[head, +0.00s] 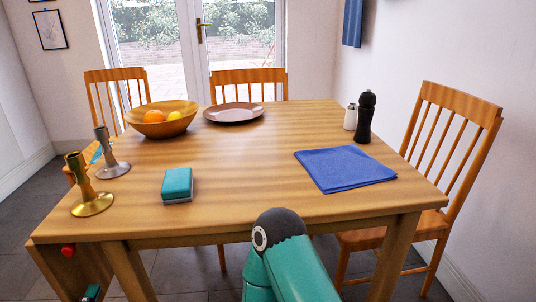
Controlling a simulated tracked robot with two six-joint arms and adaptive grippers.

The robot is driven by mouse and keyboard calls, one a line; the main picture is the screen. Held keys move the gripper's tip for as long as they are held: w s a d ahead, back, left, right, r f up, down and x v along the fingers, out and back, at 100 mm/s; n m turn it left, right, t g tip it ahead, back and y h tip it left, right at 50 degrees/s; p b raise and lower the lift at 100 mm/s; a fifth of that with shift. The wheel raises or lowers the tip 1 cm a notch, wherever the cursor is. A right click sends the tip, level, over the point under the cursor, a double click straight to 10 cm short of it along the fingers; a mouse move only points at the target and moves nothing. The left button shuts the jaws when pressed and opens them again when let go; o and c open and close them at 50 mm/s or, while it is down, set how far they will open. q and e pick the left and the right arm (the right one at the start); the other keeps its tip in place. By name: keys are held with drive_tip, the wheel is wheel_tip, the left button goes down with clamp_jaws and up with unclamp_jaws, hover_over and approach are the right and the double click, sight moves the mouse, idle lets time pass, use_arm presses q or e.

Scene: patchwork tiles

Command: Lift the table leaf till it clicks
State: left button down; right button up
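The wooden table (235,195) fills the middle of the head view. Its leaf (82,268) appears as a wooden panel hanging down below the near left corner, cut off by the bottom edge. A red knob (67,250) shows near the top of this panel. A small teal and dark part at the bottom left, beside the leaf, looks like my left gripper (92,292). It is mostly out of frame, so its fingers and any contact with the leaf cannot be told. My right gripper is not in view.
On the table stand brass (90,203) and grey (112,168) candlesticks near the left edge, a teal sponge-like block (177,184), a fruit bowl (148,130), a plate (234,117), a blue cloth (345,168), a white shaker (350,118) and a black mill (365,117). Chairs surround it.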

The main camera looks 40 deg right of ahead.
sight(77, 299)
use_arm(q)
drive_tip(key=shift+w+a+f+b, duration=0.25)
drive_tip(key=shift+w+a+b, duration=0.2)
drive_tip(key=shift+a, duration=0.15)
drive_tip(key=shift+w+a+f+b, duration=0.2)
drive_tip(key=shift+w+a+b, duration=0.15)
drive_tip(key=shift+a, duration=0.2)
drive_tip(key=shift+w+a+b, duration=0.3)
drive_tip(key=shift+w+a, duration=0.05)
drive_tip(key=shift+a, duration=0.25)
drive_tip(key=shift+w+a+r+b, duration=0.15)
drive_tip(key=shift+w+a+b, duration=0.2)
drive_tip(key=shift+w+a, duration=0.25)
